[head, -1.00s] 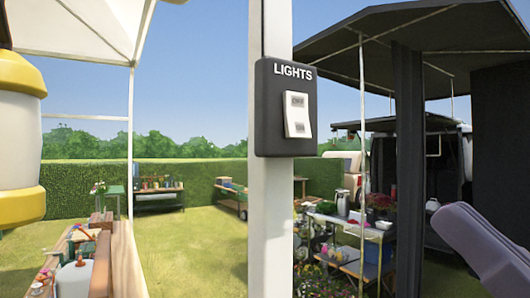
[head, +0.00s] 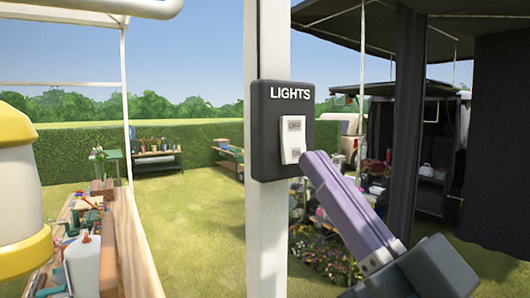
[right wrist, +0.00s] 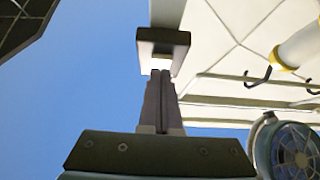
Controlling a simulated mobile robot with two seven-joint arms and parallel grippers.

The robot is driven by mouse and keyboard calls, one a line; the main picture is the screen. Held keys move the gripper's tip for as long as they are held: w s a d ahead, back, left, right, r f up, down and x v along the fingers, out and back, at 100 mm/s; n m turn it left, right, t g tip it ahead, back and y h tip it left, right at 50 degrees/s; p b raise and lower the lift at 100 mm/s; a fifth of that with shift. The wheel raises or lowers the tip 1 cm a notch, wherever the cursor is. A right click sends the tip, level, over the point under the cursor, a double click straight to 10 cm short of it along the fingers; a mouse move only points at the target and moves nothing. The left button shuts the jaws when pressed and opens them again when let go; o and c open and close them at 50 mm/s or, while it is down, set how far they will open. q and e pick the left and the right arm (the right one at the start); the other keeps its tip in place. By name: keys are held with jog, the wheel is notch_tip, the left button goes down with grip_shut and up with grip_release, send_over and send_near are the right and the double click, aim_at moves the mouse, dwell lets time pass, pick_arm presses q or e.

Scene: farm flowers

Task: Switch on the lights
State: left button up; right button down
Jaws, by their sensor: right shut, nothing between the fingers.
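A black box marked LIGHTS (head: 263,105) is fixed to a white post (head: 266,235) in the middle of the head view. It carries a white rocker switch (head: 293,139). My right gripper (head: 312,163) is shut and empty, with its tips at the lower right of the switch, close to or touching it; I cannot tell which. In the right wrist view the shut fingers (right wrist: 161,75) point up at the underside of the box (right wrist: 163,38), with the pale switch (right wrist: 160,64) at their tips. My left gripper is not in view.
A wooden table (head: 125,225) with several items stands at the left, beside a yellow and white object (head: 20,190) close to the camera. A dark canopy post (head: 402,130) and flowers (head: 330,255) are at the right. A fan (right wrist: 295,150) shows in the right wrist view.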

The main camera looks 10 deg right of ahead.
jog(key=shift+w+a, duration=0.15)
jog(key=shift+w, duration=0.2)
jog(key=shift+f, duration=0.1)
jog(key=b, duration=0.2)
jog(key=shift+w+a+f+t+b, duration=0.15)
jog(key=shift+w+t+b, duration=0.25)
